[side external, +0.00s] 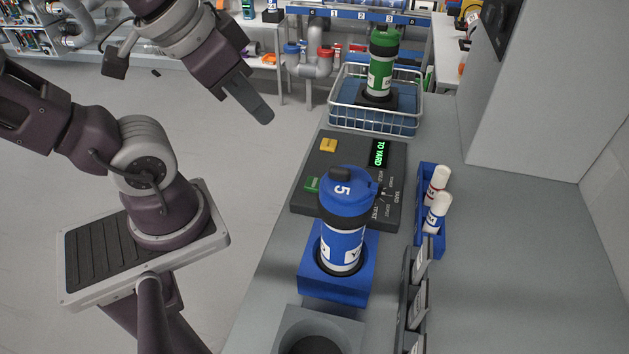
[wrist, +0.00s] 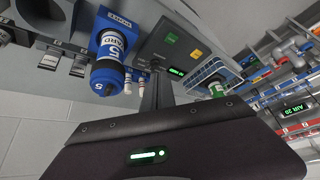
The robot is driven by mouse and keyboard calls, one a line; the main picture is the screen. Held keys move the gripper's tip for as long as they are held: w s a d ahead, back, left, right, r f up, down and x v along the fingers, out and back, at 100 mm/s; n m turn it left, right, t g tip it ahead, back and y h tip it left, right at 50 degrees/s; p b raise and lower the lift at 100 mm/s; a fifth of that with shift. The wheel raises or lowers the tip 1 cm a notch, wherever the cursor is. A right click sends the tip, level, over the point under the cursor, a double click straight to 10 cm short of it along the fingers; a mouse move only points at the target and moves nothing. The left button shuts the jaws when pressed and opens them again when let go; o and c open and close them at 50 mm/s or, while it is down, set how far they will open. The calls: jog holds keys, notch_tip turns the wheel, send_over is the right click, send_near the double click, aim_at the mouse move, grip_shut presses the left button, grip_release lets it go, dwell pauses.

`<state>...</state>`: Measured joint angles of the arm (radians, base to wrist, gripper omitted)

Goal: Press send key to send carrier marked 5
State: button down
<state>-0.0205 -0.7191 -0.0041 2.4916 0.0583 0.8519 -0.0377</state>
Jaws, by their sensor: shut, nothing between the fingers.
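The blue carrier marked 5 (side external: 347,220) stands upright in a blue holder (side external: 330,282); it also shows in the wrist view (wrist: 108,62). Behind it, the dark control panel (side external: 309,203) has a green key (side external: 312,185), a yellow key (side external: 328,145), a selector knob and a lit display (side external: 380,153) reading "TO YARD". The carrier hides part of the panel. In the wrist view the green key (wrist: 171,38) and yellow key (wrist: 196,53) show, with labels too small to read. My gripper (side external: 264,115) is shut and empty, above and left of the panel, apart from it.
A green carrier (side external: 382,65) stands in a wire basket (side external: 372,121) behind the panel. A blue tray (side external: 431,240) with white bottles lies right of the panel. A tube opening (side external: 318,343) is at the front.

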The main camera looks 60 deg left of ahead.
jog(key=w+a+m+t+y, duration=0.1)
jog(key=w+a+t, duration=0.1)
jog(key=w+a, duration=0.6)
jog(key=w+a+m+t+y, duration=0.15)
jog(key=w+a, duration=0.25)
jog(key=w, duration=0.8)
jog(key=m+g+h, duration=0.2)
jog(key=g+h, duration=0.4)
jog(key=h, duration=0.5)
send_over(310, 181)
notch_tip(310, 181, down, 13)
jog(key=shift+f+n+t, duration=0.15)
jog(key=shift+n+t, duration=0.1)
jog(key=shift+f, duration=4.4)
jog(key=shift+f, duration=0.1)
